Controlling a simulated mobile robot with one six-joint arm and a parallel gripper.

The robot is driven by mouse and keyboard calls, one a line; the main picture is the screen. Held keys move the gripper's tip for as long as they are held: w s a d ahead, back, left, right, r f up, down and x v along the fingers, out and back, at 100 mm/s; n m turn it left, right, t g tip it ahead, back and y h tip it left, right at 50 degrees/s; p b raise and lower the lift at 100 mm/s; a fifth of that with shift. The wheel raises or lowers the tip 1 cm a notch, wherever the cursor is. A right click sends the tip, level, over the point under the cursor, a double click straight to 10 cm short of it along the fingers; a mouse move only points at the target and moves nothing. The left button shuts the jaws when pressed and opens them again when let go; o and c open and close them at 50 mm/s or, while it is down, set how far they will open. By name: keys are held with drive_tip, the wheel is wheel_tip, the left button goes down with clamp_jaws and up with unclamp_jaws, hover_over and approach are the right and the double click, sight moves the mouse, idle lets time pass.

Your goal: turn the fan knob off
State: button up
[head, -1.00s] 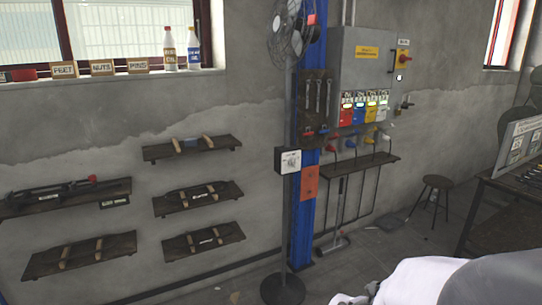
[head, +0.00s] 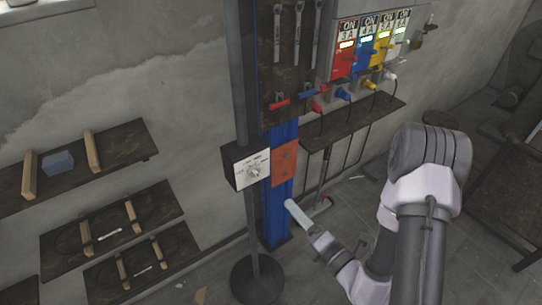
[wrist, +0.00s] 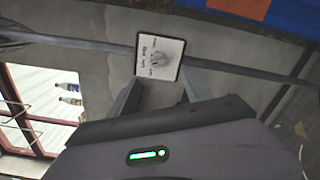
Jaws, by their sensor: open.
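The fan knob (head: 255,172) is a small grey dial on a white labelled plate, on the face of a dark box (head: 232,162) fixed to the fan's grey pole (head: 247,80). Its labels are too small to read surely, and I cannot tell its setting. In the wrist view the knob (wrist: 156,58) shows on its white plate just beyond the fingers. My gripper (wrist: 162,88) is open and empty, with one finger on each side of the view below the plate. It looks apart from the knob.
A blue post (head: 281,195) with an orange plate (head: 285,164) stands right behind the pole. Wall shelves (head: 112,226) are at the left. A ledge (head: 350,122) with coloured plugs is at the right. The fan's round base (head: 258,279) stands on the floor.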

sight(260, 176)
drive_tip(key=b+x, duration=0.2)
drive_tip(key=x, duration=0.3)
drive_tip(key=b+x, duration=0.2)
drive_tip(key=x, duration=0.3)
drive_tip(key=b+x, duration=0.3)
drive_tip(key=x, duration=0.3)
drive_tip(key=shift+s+a, duration=0.3)
drive_tip(key=shift+a, duration=0.05)
drive_tip(key=shift+r, duration=0.1)
clamp_jaws()
